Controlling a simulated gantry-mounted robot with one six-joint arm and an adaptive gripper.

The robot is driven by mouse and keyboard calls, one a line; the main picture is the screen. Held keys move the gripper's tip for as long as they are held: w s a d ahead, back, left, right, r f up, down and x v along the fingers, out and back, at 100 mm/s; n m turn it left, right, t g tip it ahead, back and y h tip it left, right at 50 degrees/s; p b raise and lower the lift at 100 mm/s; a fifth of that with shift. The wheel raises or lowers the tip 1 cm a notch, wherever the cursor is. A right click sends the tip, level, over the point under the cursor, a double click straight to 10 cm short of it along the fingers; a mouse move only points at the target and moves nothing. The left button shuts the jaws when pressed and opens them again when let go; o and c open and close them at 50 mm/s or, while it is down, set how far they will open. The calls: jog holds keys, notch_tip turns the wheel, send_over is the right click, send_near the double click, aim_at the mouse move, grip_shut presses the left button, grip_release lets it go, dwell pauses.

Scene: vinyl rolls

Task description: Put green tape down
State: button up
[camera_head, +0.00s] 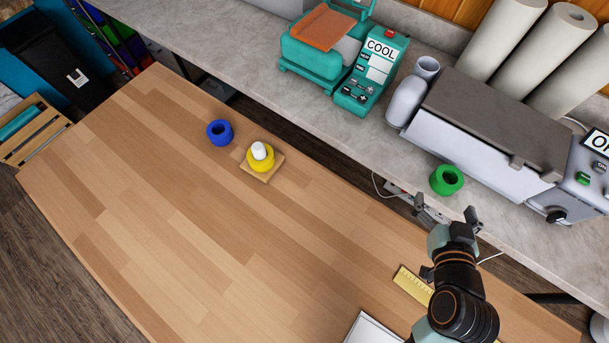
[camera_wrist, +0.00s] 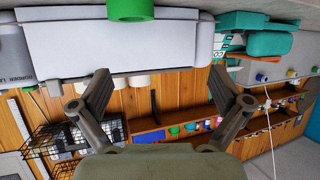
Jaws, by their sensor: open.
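The green tape roll (camera_head: 446,180) is on the grey counter (camera_head: 490,212) near its front edge, in front of the white machine. It also shows in the wrist view (camera_wrist: 130,9), cut off by the top edge. My gripper (camera_head: 444,207) is open with its fingers spread, close to the front side of the roll. In the wrist view, the space between the fingers (camera_wrist: 160,92) is empty and the roll lies beyond them. A blue roll (camera_head: 219,132) lies on the wooden table. A yellow roll (camera_head: 261,158) sits around a white peg on a small wooden base (camera_head: 267,177).
The white machine (camera_head: 485,125) stands just behind the green roll. A teal device (camera_head: 371,75) stands farther left on the counter. A yellow ruler (camera_head: 412,285) and a white sheet (camera_head: 373,331) lie near my arm. The table's middle is clear.

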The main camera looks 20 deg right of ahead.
jog(key=w+a+r+n+t+y, duration=0.1)
jog(key=w+a+r+n+y, duration=0.2)
jog(key=w+a, duration=0.8)
jog(key=a+r+n+y, duration=0.1)
jog(key=a+n+y, duration=0.1)
jog(key=a, duration=0.9)
jog(key=w+a+r+n+y, duration=0.1)
jog(key=a+r+y, duration=0.1)
jog(key=a, duration=1)
jog(key=shift+n+t+y, duration=0.3)
jog(key=shift+n+t, duration=0.1)
jog(key=shift+w, duration=0.1)
